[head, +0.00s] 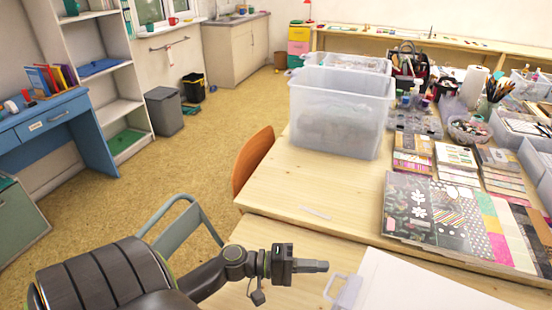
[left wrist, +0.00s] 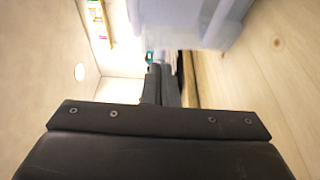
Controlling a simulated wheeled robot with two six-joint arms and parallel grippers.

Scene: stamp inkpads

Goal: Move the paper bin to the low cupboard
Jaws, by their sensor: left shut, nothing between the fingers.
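Which container is the paper bin, I cannot tell for sure. A small brown bin (head: 281,60) stands on the floor beside the low cream cupboard (head: 236,52) at the back. A grey lidded bin (head: 164,111) and a black bin with a yellow rim (head: 193,87) stand on the floor by the white shelf, left of the cupboard. My left gripper (head: 325,266) is shut and empty at the near edge of the wooden table, far from all of these. Its fingers (left wrist: 161,84) are together in the left wrist view. My right gripper is not in view.
The wooden table (head: 285,190) carries clear plastic boxes (head: 340,115), patterned papers (head: 450,220) and craft supplies. An orange chair (head: 253,160) and a grey-green chair frame (head: 178,225) stand at its left. The cork-coloured floor (head: 215,130) is open between the table and the shelf.

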